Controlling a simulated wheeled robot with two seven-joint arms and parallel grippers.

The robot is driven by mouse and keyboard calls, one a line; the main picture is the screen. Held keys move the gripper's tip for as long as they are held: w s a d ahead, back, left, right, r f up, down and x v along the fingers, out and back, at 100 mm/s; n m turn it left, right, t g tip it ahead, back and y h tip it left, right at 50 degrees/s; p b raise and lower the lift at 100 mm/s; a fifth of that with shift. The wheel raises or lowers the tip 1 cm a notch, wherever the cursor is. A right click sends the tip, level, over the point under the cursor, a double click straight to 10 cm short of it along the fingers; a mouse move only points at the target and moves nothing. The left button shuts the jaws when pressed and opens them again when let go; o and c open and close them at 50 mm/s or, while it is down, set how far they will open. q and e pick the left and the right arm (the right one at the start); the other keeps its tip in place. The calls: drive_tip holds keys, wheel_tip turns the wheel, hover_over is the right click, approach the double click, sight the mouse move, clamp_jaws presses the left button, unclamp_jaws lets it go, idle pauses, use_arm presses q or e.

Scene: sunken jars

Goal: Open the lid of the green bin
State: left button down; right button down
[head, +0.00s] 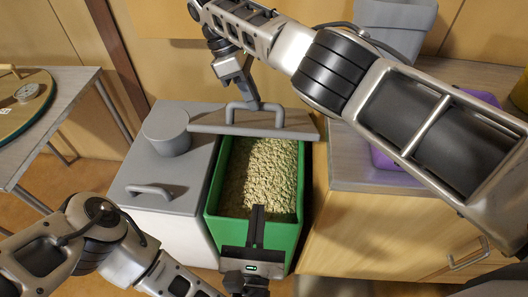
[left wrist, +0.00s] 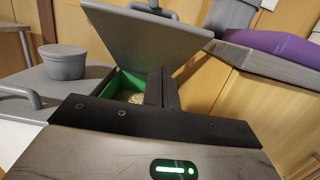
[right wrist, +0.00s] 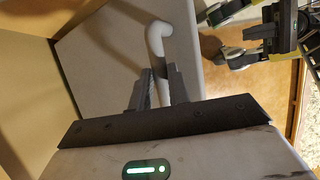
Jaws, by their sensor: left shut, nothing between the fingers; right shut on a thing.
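The green bin (head: 254,246) stands in the middle of the head view, full of pale grain-like bits (head: 265,175). Its grey lid (head: 290,131) is raised and tilted up at the far side; its underside shows in the left wrist view (left wrist: 150,42). My right gripper (head: 248,103) is shut on the lid's handle (head: 281,107), a bar that also shows between the fingers in the right wrist view (right wrist: 158,50). My left gripper (head: 257,210) is shut and empty, over the near part of the bin's opening. Whether it touches the bin is unclear.
A white bin with a closed grey lid (head: 190,178) stands to the left, with a grey round pot (head: 166,131) on it. A wooden cabinet (head: 375,230) stands to the right, bearing a purple thing (head: 383,159). A grey container (head: 395,22) stands at the back.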

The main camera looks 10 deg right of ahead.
use_arm(q)
approach(266, 137)
drive_tip(key=w+d+f, duration=0.1)
drive_tip(key=w+f, duration=0.2)
drive_tip(key=w, duration=0.1)
use_arm(e)
drive_tip(key=shift+w+d+f, duration=0.2)
drive_tip(key=shift+d, duration=0.05)
use_arm(q)
drive_tip(key=w+r, duration=0.1)
drive_tip(key=w+d+r, duration=0.1)
drive_tip(key=r, duration=0.1)
drive_tip(key=shift+w, duration=0.1)
